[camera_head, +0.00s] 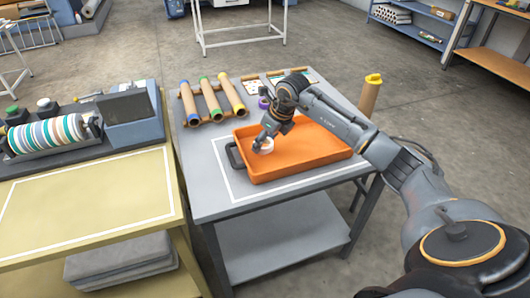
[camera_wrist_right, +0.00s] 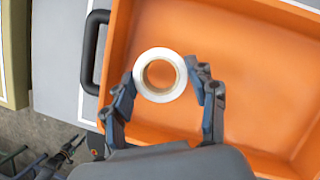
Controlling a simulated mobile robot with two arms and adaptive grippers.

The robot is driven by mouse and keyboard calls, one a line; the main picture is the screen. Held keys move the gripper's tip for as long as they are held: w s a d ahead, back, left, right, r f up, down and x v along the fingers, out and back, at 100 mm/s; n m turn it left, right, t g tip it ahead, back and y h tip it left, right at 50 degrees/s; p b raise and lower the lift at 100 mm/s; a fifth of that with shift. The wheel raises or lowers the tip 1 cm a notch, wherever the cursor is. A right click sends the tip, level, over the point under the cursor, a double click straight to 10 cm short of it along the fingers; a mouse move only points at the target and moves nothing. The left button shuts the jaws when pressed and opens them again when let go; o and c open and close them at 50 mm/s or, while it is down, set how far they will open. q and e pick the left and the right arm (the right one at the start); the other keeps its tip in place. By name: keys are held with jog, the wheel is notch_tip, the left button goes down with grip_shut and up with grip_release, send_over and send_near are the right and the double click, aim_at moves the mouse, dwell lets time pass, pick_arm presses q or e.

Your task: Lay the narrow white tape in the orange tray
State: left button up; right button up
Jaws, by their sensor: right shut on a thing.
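The narrow white tape (camera_head: 265,145) is a small white roll at the left part of the orange tray (camera_head: 310,165). In the right wrist view the tape (camera_wrist_right: 160,75) shows as a white ring with a tan core, over the tray floor (camera_wrist_right: 250,60). My right gripper (camera_head: 262,143) is shut on the tape, with one finger on each side of it in the right wrist view (camera_wrist_right: 165,90). I cannot tell whether the tape touches the tray floor. My left gripper is not in view.
The tray has a dark handle (camera_head: 235,155) and sits on a grey table (camera_head: 210,205). Several tan rolls (camera_head: 210,97) lie on a rack behind it. A purple tape (camera_head: 263,103) lies behind the tray. A yellow table (camera_head: 90,205) is at the left.

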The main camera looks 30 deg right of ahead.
aim_at(267, 144)
notch_tip(267, 144, down, 3)
jog(key=shift+w+r+b, duration=0.1)
jog(key=shift+b, duration=0.8)
jog(key=shift+f, duration=0.35)
jog(key=shift+r, duration=0.1)
jog(key=o, duration=1)
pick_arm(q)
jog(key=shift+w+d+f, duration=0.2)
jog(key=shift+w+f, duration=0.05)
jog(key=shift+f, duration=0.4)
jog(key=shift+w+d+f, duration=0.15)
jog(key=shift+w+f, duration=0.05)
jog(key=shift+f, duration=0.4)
pick_arm(e)
jog(key=shift+o, duration=0.2)
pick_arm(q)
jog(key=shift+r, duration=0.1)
